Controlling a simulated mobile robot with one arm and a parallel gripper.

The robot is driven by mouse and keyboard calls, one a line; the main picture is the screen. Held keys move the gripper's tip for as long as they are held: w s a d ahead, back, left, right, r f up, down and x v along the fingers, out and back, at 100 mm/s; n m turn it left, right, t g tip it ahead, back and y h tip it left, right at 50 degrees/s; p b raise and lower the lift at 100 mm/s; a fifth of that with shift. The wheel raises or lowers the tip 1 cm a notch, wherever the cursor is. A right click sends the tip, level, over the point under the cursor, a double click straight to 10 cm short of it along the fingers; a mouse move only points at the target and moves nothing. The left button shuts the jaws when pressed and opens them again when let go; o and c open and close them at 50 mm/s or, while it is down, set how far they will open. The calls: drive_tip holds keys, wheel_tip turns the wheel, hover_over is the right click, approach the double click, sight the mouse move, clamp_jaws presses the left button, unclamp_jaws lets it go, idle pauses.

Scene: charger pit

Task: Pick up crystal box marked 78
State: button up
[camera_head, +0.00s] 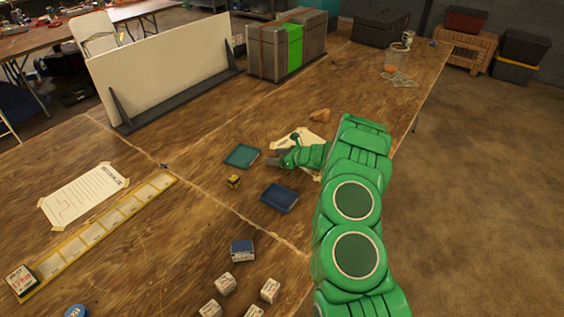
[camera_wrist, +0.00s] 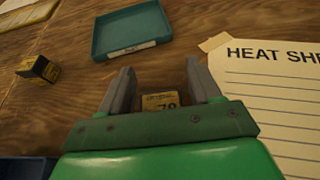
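The small box marked 78 (camera_wrist: 160,100) shows in the wrist view as a yellowish block with a dark number. It lies on the wooden table between the two grey fingers of my gripper (camera_wrist: 160,78). The fingers are spread, with a gap on each side of the box. My gripper's front plate hides the box's near part. In the head view my gripper (camera_head: 279,160) is low over the table, and I cannot make out the box there.
A teal tray (camera_head: 241,156), a blue tray (camera_head: 279,197) and a small black-and-yellow box (camera_head: 233,182) lie near my gripper. A paper headed HEAT (camera_wrist: 270,90) lies to the right in the wrist view. Several small boxes and a yellow strip (camera_head: 100,232) are nearer.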

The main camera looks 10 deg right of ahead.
drive_tip(key=c, duration=0.8)
drive_tip(key=shift+r, duration=0.5)
wheel_tip(320, 180, up, 2)
drive_tip(key=s+r, duration=0.3)
drive_tip(key=s, duration=0.1)
drive_tip(key=s+r, duration=0.3)
drive_tip(key=s, duration=0.2)
drive_tip(key=s+r, duration=0.4)
drive_tip(key=s, duration=0.1)
drive_tip(key=shift+d, duration=0.1)
